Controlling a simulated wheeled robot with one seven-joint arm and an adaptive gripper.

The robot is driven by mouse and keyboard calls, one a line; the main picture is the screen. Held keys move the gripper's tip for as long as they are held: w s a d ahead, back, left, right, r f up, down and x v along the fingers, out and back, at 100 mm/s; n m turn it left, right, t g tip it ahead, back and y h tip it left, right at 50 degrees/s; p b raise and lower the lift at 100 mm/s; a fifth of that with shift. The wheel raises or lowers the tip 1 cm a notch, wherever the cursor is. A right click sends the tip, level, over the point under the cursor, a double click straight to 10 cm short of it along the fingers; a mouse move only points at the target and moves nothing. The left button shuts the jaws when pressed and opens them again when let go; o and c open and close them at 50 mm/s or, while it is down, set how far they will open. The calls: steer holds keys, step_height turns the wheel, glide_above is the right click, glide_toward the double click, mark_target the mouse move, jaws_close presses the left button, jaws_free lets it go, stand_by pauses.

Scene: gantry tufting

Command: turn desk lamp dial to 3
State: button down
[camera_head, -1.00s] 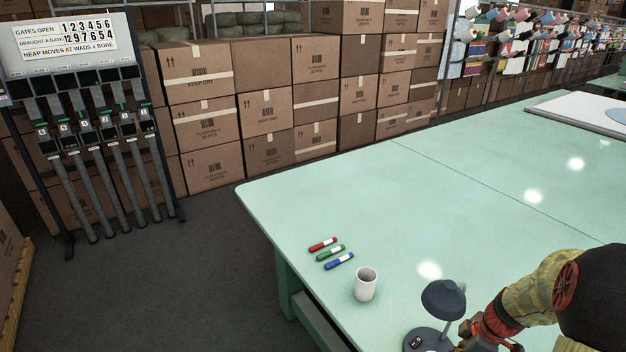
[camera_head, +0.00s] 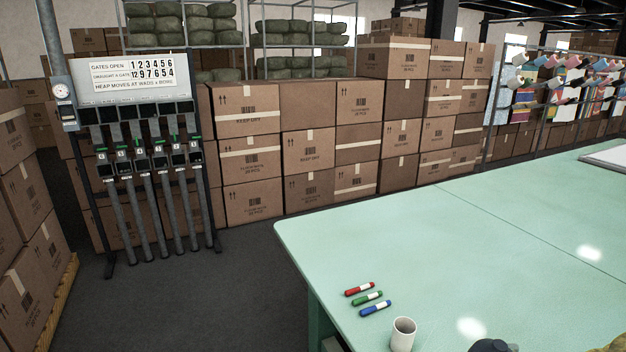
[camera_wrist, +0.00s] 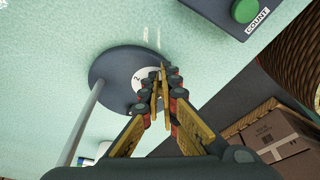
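The desk lamp's dark round base (camera_wrist: 112,68) is in the wrist view on the pale green table, with its grey stem (camera_wrist: 82,125) to the left. A white dial plate (camera_wrist: 139,76) on the base shows the figure 2; the rest of the dial is hidden behind my fingers. My gripper (camera_wrist: 161,78) is over the dial's right part, its fingers nearly together with a narrow slit between them. I cannot tell whether a knob is between the tips. In the head view only the top of the lamp's shade (camera_head: 490,346) shows at the bottom edge.
A white cup (camera_head: 403,335) and red, green and blue markers (camera_head: 367,298) lie on the table (camera_head: 450,240). In the wrist view a dark box with a green COUNT button (camera_wrist: 246,10) is near the lamp base, and a wicker basket (camera_wrist: 290,50) is at right.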

steer(key=shift+s, duration=0.1)
steer(key=shift+s+d, duration=0.2)
steer(key=shift+s, duration=0.05)
steer(key=p+v, duration=0.1)
steer(key=v, duration=0.1)
steer(key=p+v, duration=0.1)
steer(key=v, duration=0.1)
steer(key=a+p+v, duration=0.1)
steer(key=shift+w+r, duration=0.35)
steer(key=shift+r, duration=0.2)
